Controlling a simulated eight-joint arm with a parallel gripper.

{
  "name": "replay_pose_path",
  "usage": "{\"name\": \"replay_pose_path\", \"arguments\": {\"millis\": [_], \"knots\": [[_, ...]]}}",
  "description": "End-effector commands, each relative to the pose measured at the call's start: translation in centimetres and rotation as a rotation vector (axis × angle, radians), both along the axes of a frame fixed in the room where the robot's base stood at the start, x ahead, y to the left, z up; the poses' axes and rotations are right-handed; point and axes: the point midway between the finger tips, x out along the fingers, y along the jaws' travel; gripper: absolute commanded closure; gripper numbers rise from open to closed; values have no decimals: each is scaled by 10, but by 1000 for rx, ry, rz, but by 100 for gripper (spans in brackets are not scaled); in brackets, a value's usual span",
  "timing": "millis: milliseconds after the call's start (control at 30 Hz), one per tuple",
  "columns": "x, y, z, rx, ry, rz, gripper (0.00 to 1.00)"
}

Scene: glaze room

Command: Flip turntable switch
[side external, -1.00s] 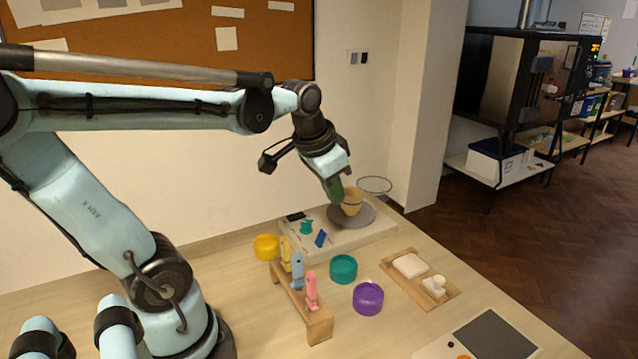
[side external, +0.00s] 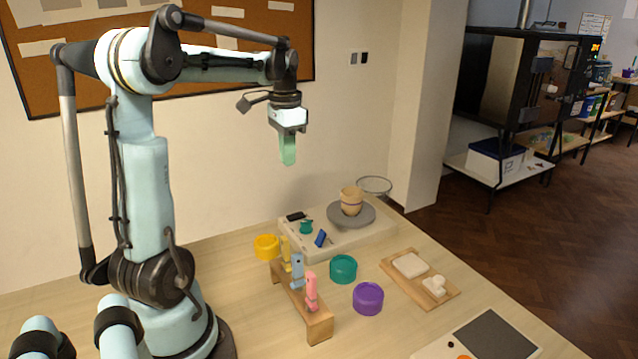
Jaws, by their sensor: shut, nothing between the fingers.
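The turntable (side external: 367,220) is a dark grey disc at the right end of a pale slab. A tan bowl with darker bands (side external: 351,202) stands upright on it. A small black piece (side external: 296,216), a teal piece (side external: 306,227) and a blue piece (side external: 320,239) sit on the slab left of the disc. I cannot tell which of these, if any, is the switch. My gripper (side external: 288,163), with green fingers pointing down, is shut and empty. It is high above the slab, up and left of the bowl, touching nothing.
A wooden rack (side external: 318,325) holds yellow, blue and pink tools upright. Yellow (side external: 266,246), teal (side external: 343,268) and purple (side external: 368,298) round containers stand around it. A wooden tray (side external: 447,297) holds white blocks. A pale panel (side external: 437,347) with a dark square is at front right.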

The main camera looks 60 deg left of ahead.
Motion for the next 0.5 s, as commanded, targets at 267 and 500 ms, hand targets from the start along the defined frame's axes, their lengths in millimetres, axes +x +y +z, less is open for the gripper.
{"name": "replay_pose_path", "arguments": {"millis": [267,500], "knots": [[0,0,-5,1,-1,0,100],[1,0,-35,1,-1,1,100]]}}
